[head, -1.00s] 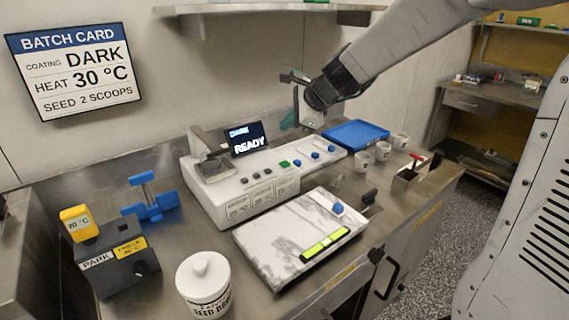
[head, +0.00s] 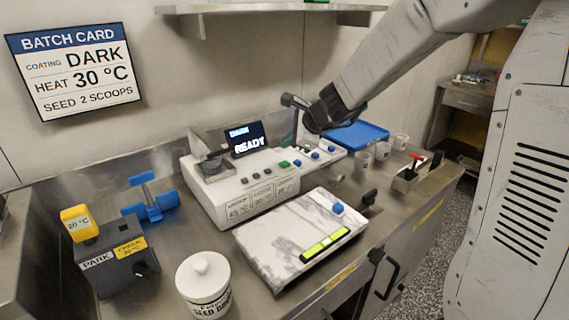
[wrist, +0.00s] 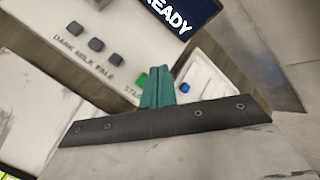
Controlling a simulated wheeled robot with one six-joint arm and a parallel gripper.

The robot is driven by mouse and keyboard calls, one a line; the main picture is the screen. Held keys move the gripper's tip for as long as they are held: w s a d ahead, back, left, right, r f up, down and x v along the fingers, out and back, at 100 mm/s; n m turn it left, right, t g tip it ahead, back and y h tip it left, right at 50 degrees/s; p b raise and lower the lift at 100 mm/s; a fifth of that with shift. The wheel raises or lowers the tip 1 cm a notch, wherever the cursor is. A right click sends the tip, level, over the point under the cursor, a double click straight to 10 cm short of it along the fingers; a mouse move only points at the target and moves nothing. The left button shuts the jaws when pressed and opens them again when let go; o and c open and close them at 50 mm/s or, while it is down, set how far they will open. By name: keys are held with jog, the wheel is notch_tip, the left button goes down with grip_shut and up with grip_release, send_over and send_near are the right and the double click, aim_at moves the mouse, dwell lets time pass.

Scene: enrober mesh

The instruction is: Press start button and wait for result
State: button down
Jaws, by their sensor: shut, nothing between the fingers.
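The white machine (head: 225,200) stands against the back wall. Its dark screen (head: 246,139) reads READY, with a smaller blurred line above. The green start button (head: 284,164) is on its sloped front, right of three dark buttons. In the wrist view the green button (wrist: 141,81) shows just left of my teal fingers, partly hidden, beside a cut-off label. My gripper (wrist: 158,78) is shut and empty, over the panel close to the green button. I cannot tell whether it touches. In the head view its fingertips are hard to make out.
A batch card (head: 75,70) on the wall reads DARK, 30 °C, 2 scoops. A blue tray (head: 358,135) and white cups are to the right. A white slab unit (head: 275,240) lies in front. A white seed jar (head: 203,285) and a dark box (head: 115,262) stand front left.

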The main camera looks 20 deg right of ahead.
aim_at(288, 164)
jog(key=shift+f, duration=1.6)
dwell(0.8)
jog(key=shift+f, duration=0.4)
jog(key=shift+f, duration=0.4)
dwell(0.5)
jog(key=shift+r, duration=0.85)
jog(key=shift+r, duration=2.5)
